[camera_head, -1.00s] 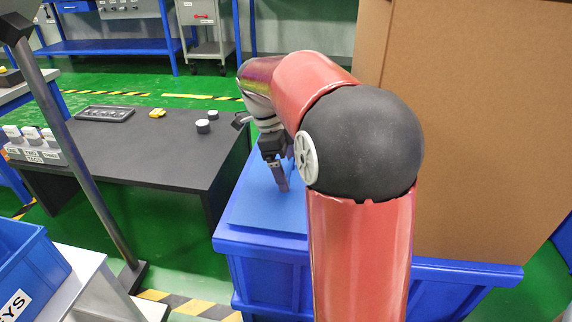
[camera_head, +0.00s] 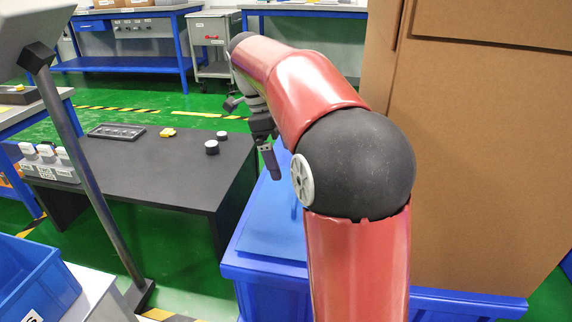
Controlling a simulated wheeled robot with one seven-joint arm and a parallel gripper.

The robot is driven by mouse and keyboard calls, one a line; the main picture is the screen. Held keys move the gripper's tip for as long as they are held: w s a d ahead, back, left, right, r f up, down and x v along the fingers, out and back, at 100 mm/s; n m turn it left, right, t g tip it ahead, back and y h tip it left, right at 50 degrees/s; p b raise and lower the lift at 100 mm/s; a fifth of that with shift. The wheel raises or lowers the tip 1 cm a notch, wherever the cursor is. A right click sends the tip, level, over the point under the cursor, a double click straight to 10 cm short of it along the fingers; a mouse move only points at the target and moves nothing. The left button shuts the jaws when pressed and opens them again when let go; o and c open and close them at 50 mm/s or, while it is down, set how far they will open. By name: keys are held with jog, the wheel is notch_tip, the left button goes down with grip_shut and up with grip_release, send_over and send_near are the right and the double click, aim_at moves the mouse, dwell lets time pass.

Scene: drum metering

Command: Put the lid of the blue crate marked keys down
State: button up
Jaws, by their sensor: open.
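A large blue crate (camera_head: 270,299) stands below my arm, right of the dark table. A flat blue lid panel (camera_head: 262,234) covers the part of its top that I see and seems to lie down on it. A small blue upright piece on it shows beside my arm. My arm hides the rest of the lid, and no marking shows on this crate. My gripper (camera_head: 274,178) is open and empty, pointing down above the lid's far part, apart from it. Another blue crate (camera_head: 35,278) at the lower left has a white label, cut off by the picture edge.
The dark low table (camera_head: 150,170) holds a black tray (camera_head: 116,131), a yellow piece (camera_head: 167,132) and two small white-topped cylinders (camera_head: 212,147). A grey post (camera_head: 85,170) stands at left. A tall brown cardboard box (camera_head: 490,150) blocks the right.

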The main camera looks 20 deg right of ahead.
jog(key=s+a+f+n+t+y, duration=0.1)
jog(key=s+a+f+n+t, duration=0.1)
jog(key=s+n, duration=0.5)
jog(key=s+a+f+n+t, duration=0.2)
jog(key=s+f+n+t, duration=0.1)
jog(key=s+n, duration=0.4)
jog(key=s+a+f+n+t+y, duration=0.1)
jog(key=s+a+f+n+t, duration=0.1)
jog(key=s+n, duration=0.6)
jog(key=f+n, duration=0.1)
jog(key=n, duration=0.1)
jog(key=shift+a+f+n+y, duration=0.2)
jog(key=shift+a+n+y, duration=0.1)
jog(key=shift+n, duration=0.1)
